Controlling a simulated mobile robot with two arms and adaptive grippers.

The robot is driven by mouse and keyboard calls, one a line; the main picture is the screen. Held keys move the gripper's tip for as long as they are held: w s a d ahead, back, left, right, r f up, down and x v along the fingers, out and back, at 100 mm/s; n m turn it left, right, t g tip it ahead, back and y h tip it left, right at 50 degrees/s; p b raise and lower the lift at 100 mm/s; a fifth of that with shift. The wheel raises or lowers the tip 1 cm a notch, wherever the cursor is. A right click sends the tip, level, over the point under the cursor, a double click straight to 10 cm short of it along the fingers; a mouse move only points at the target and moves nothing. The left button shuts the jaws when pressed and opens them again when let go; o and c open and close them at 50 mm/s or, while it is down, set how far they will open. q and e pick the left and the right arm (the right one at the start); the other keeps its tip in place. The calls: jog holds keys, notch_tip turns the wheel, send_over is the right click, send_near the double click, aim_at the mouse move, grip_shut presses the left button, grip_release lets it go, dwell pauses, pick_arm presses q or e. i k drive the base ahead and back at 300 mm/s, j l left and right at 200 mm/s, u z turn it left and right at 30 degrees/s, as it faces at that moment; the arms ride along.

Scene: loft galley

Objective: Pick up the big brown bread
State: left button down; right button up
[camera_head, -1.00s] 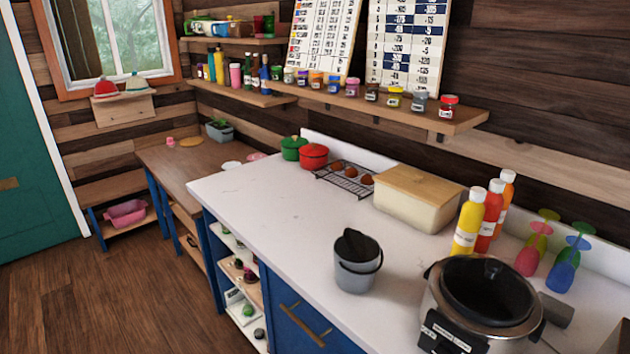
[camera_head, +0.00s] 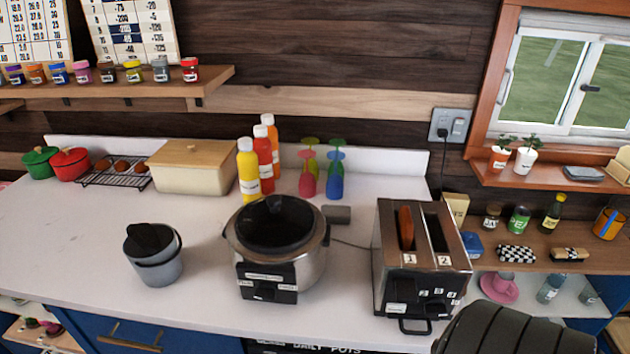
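A brown slice of bread (camera_head: 406,228) stands upright in the left slot, marked 1, of the silver toaster (camera_head: 395,265) on the right of the white counter. The other slot, marked 2, shows no bread. Several small round brown buns (camera_head: 121,166) sit on a black wire rack (camera_head: 98,180) at the back left. I cannot tell whether any of these is the big brown bread. A cream box with a wooden lid (camera_head: 195,152) is closed, so its inside is hidden. Neither of my grippers is in view.
A slow cooker (camera_head: 318,262) stands left of the toaster, with a grey bucket (camera_head: 160,272) farther left. Bottles (camera_head: 247,178) and coloured goblets (camera_head: 336,180) stand behind. The front left counter (camera_head: 75,240) is clear. A dark ribbed shape fills the bottom right edge.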

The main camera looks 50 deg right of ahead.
aim_at(404, 223)
jog(key=z, duration=2)
jog(key=u, duration=1.6)
jog(key=z, duration=1.15)
